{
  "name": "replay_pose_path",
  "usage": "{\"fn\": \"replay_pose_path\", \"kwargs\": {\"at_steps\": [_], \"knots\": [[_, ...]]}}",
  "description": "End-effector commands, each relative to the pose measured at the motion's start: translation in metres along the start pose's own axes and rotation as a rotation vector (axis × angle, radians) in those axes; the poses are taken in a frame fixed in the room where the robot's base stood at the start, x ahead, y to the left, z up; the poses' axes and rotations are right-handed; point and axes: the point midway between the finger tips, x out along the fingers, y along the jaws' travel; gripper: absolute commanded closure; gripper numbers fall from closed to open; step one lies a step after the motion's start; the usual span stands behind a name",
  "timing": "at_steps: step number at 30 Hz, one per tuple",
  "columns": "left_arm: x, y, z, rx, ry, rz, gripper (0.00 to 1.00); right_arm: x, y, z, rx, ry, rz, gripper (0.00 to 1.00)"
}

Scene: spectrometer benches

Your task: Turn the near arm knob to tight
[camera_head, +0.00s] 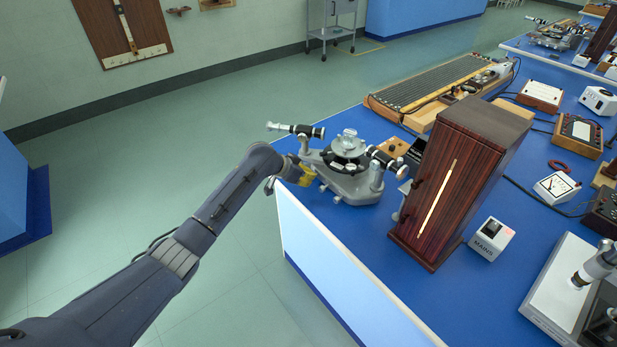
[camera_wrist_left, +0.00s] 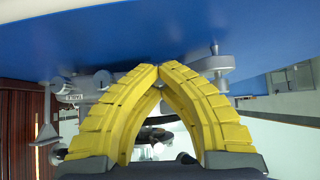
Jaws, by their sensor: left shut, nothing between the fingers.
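The grey spectrometer (camera_head: 350,180) stands on the blue bench near its left corner, with a round black-and-silver table on top and two tubes sticking out. My left arm reaches in from the left, and my left gripper (camera_head: 300,176), with yellow fingers, is at the spectrometer's near left side. In the left wrist view the fingertips (camera_wrist_left: 159,67) meet, with nothing between them. Grey spectrometer parts (camera_wrist_left: 214,64) show behind the fingers, with a small post or knob (camera_wrist_left: 214,48) beside the right fingertip. I cannot tell which knob is the near arm knob, or whether the fingers touch it. My right gripper is not seen.
A tall dark wooden cabinet (camera_head: 467,180) stands right of the spectrometer, with a white mains box (camera_head: 491,239) beside it. A long ribbed board (camera_head: 430,88) lies behind. Meters and cables fill the bench's right side. The blue bench (camera_head: 350,240) is bare in front of the spectrometer.

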Motion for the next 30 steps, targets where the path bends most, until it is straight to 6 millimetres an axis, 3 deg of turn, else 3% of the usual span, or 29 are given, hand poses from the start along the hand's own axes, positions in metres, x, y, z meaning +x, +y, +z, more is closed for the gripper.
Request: {"fn": "replay_pose_path", "kwargs": {"at_steps": [12,25,30], "knots": [[0.0013,0.0033,0.0035,0.189,-0.005,-0.187,1.0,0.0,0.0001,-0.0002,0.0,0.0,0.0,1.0],[0.0014,0.003,0.004,0.208,-0.006,-0.207,1.0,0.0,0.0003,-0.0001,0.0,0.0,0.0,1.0],[0.0012,0.0029,0.0034,0.208,-0.005,-0.207,0.83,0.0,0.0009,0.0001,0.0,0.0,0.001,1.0]]}}
